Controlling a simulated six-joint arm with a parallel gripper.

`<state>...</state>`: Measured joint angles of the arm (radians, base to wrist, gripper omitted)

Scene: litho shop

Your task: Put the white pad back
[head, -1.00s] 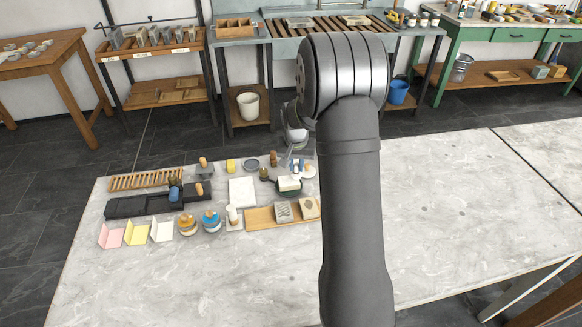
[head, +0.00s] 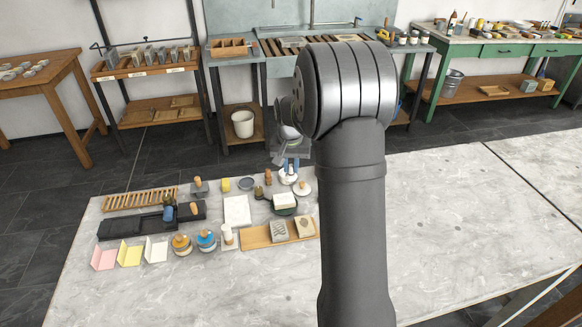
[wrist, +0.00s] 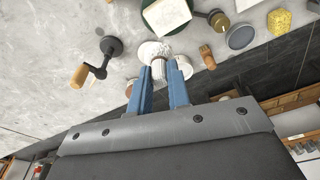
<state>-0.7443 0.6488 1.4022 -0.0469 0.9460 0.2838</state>
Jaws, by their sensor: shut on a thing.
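My gripper (wrist: 161,82) is shut, its two blue fingers closed on a small pale thing, which I take to be the white pad (wrist: 158,69). The fingers hide part of it. In the head view my gripper (head: 291,165) is over the far edge of the grey stone table. A white round piece (head: 287,176) shows just under the fingers; I cannot tell whether it is held or rests on the table. A white disc (head: 304,188) lies close by, and it also shows just beyond the fingertips in the wrist view (wrist: 151,49).
A dark green plate with a white block (head: 285,200) lies nearby. A wooden peg (head: 268,178), dark round dish (head: 246,184) and yellow sponge (head: 225,184) stand left.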

